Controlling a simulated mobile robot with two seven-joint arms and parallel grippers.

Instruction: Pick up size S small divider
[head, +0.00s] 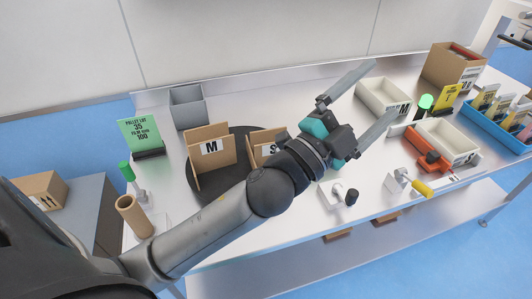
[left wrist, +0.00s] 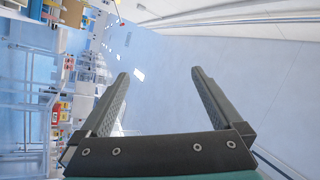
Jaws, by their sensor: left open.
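The small divider marked S (head: 262,143) is a brown cardboard piece with a white label, standing on a dark round turntable (head: 238,136) on the metal table. My left wrist hides its right part in the head view. A larger divider marked M (head: 211,154) stands left of it on the same turntable. My left gripper (head: 371,107) is open and empty, with its fingers pointing up and right, beyond the S divider and above the table. The left wrist view shows its two fingers (left wrist: 160,105) spread with nothing between them. My right gripper is not in view.
A grey bin (head: 188,106) stands behind the turntable and a green sign (head: 140,134) at the left. White bins (head: 446,142), an orange tool (head: 428,150) and a blue tray (head: 485,122) fill the right. A brown tube (head: 135,217) stands front left.

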